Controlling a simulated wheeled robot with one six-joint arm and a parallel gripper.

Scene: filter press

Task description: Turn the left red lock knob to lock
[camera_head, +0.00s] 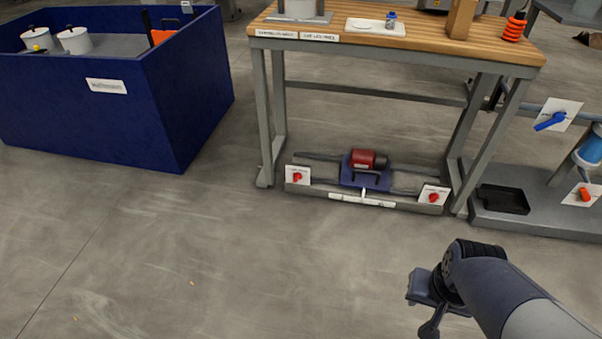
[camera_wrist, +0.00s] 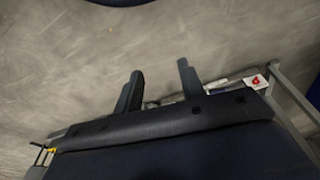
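The left red lock knob (camera_head: 297,177) sits on a white plate at the left end of a low grey frame under the wooden bench. A second red knob (camera_head: 433,198) sits on a white plate at the frame's right end. My gripper (camera_head: 422,308) is at the lower right of the head view, above bare floor and well apart from both knobs. In the wrist view my gripper (camera_wrist: 160,66) has its two fingers spread with nothing between them. A red knob on a white plate (camera_wrist: 257,81) shows right of the fingers; I cannot tell which one.
A red and blue motor-like unit (camera_head: 366,170) sits mid-frame between the knobs. The wooden bench (camera_head: 400,45) stands over it on grey legs. A blue bin (camera_head: 150,110) is at left. A black tray (camera_head: 503,200) and valves stand at right. Floor in front is clear.

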